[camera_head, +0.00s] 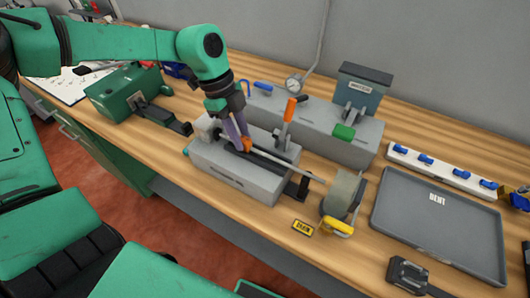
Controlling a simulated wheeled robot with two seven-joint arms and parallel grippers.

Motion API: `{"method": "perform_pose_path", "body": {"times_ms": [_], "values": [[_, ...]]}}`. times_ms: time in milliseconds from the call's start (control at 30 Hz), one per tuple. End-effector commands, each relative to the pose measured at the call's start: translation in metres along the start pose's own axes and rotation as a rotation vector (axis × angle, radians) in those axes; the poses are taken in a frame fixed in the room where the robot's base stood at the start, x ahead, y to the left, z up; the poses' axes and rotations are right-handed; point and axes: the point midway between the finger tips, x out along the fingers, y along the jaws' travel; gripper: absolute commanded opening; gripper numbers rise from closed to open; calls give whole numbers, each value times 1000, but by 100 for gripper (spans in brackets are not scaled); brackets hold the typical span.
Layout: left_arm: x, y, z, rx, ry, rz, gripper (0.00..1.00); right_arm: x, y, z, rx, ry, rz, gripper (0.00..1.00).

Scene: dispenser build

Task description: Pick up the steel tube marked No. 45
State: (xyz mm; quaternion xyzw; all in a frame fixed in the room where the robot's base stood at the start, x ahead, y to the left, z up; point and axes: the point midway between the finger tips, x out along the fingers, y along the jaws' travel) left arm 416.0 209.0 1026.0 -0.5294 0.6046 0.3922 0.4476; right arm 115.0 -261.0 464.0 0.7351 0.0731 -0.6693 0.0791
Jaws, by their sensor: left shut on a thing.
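A thin steel tube (290,168) lies at a slant along the top of a grey bench fixture (236,175), its right end reaching toward a grey roller-like device (342,193). No number can be read on it at this size. My left gripper (246,146) points down over the fixture, its orange-tipped fingers shut on the tube near its left end. The fingers hide the grip itself, and I cannot tell whether the tube is clear of the fixture. My right gripper is not in view.
An orange-handled lever (288,112) stands just behind the tube. A long grey block (320,130) with a dark box (364,92) lies farther back. A grey tray (425,235) marked BENT is at right. A green device (122,92) sits at left.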

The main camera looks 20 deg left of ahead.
Motion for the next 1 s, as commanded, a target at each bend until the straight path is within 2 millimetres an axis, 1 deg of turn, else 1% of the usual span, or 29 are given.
{"method": "perform_pose_path", "body": {"times_ms": [1000], "values": [[-61, 0, -18, 0, -1, -1, 0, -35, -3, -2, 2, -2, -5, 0]]}}
